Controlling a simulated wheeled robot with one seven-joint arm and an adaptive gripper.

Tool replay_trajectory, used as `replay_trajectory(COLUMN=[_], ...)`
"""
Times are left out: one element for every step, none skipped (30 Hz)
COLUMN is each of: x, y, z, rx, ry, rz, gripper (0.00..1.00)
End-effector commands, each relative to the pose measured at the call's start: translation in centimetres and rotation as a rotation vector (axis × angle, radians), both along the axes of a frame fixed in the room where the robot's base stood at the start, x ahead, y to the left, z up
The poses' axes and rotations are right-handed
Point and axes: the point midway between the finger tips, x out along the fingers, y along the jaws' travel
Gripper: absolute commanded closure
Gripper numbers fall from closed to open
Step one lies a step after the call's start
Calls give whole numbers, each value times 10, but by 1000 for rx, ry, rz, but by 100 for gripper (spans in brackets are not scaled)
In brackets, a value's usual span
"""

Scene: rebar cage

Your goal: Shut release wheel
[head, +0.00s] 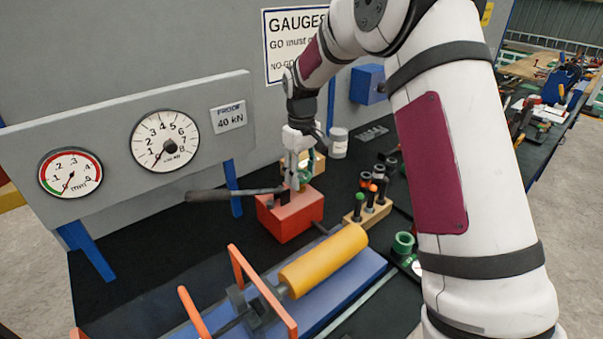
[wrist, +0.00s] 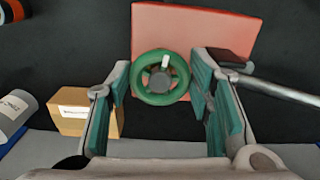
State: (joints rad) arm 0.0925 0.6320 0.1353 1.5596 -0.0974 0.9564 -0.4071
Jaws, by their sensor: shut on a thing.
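The green release wheel (wrist: 140,81) is a small spoked handwheel with a white mark on its rim, seen from above in the wrist view. It sits by the front edge of the red block (wrist: 222,22), which also shows in the head view (head: 283,222). My gripper (wrist: 161,82) has one finger on each side of the wheel and is shut on it, with the teal pads along its rim. In the head view my gripper (head: 297,180) points down at the red block, and its fingers largely hide the wheel.
A long dark handle (head: 225,194) sticks out left from the red block. A yellow cylinder (head: 325,262) lies in front, beside orange bars (head: 263,290). A wooden rack (head: 368,212) of gauges stands right of the block. Two dial gauges (head: 165,140) are on the panel behind.

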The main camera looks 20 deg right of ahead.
Motion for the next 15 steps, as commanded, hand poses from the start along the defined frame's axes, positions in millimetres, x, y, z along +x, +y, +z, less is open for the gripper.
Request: replay_trajectory(x=[0, 0, 0, 0, 0, 1, 1, 1, 0, 0, 0, 0, 0, 0, 0], y=[0, 1, 1, 1, 1, 1, 2, 2, 2, 2, 2, 2, 2, 3, 3], z=[-1, -1, -1, -1, -1, -1, -1, -1, -1, -1, -1, -1, -1, -1, -1], rx=[-1, 0, 0, 0, -1, -1, -1, -1, -1, -1, -1, -1, -1, -1, 0], ry=[0, 1, 1, 0, 0, 0, 0, 0, 0, 0, 0, 0, 0, 0, 0], rz=[-29, -51, -82, -107, -135, -170, -198, -226, -265, -293, -322, -360, -389, -418, -456], gripper=[81, 81, 81, 81, 81, 81, 81, 81, 81, 81, 81, 81, 81, 81, 81])
